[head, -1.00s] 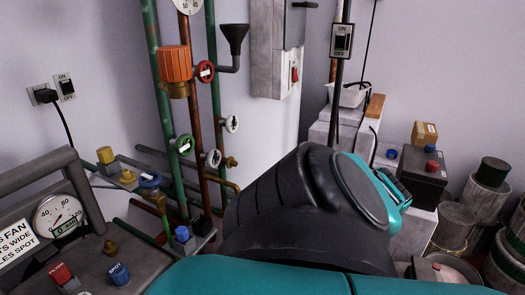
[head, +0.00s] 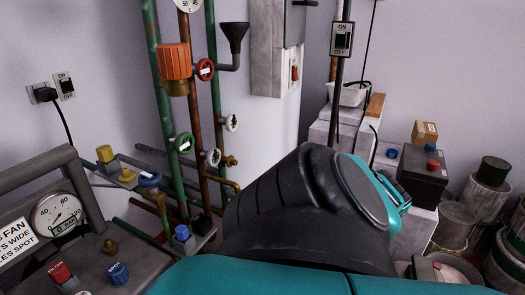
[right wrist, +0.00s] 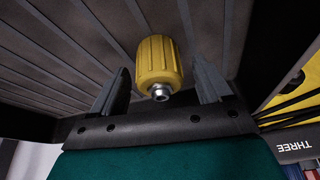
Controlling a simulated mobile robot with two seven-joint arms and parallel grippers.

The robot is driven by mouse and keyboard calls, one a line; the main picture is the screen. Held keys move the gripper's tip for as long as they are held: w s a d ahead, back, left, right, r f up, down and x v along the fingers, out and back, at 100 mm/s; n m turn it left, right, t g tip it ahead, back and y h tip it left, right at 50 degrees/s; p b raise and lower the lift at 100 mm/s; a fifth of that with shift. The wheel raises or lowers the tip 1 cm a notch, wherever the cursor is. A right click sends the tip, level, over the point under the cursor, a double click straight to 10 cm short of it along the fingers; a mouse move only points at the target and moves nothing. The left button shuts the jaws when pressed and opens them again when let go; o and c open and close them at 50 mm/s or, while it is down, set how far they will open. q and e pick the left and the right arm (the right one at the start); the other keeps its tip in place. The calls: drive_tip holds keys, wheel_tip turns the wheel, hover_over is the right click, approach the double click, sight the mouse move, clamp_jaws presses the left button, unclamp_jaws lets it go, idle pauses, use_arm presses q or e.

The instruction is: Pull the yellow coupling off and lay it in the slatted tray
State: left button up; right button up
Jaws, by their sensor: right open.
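In the right wrist view, the yellow coupling (right wrist: 157,58) is a ribbed cylinder with a metal end facing my gripper. My right gripper (right wrist: 160,72) is open, with one finger on each side of the coupling and a gap showing on both sides. Behind the coupling is the dark slatted surface of the tray (right wrist: 60,50), with dark walls at the sides. I cannot tell exactly how the coupling rests on the slats. The head view shows neither the tray nor a gripper; my own arm fills its lower middle.
In the right wrist view, a yellow item (right wrist: 296,92) and a "THREE" label (right wrist: 298,146) are at the right.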

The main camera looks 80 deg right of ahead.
use_arm(q)
drive_tip(key=shift+y, duration=0.3)
drive_tip(key=r+p, duration=0.1)
drive_tip(key=p, duration=0.1)
drive_tip(key=a+r+p, duration=0.1)
drive_tip(key=r+p, duration=0.1)
drive_tip(key=p, duration=0.1)
drive_tip(key=s+r+p, duration=0.1)
drive_tip(key=p, duration=0.1)
drive_tip(key=shift+a+r, duration=0.2)
drive_tip(key=shift+a, duration=0.2)
use_arm(e)
drive_tip(key=v, duration=1.3)
use_arm(q)
drive_tip(key=shift+r, duration=0.1)
use_arm(e)
drive_tip(key=shift+f, duration=0.1)
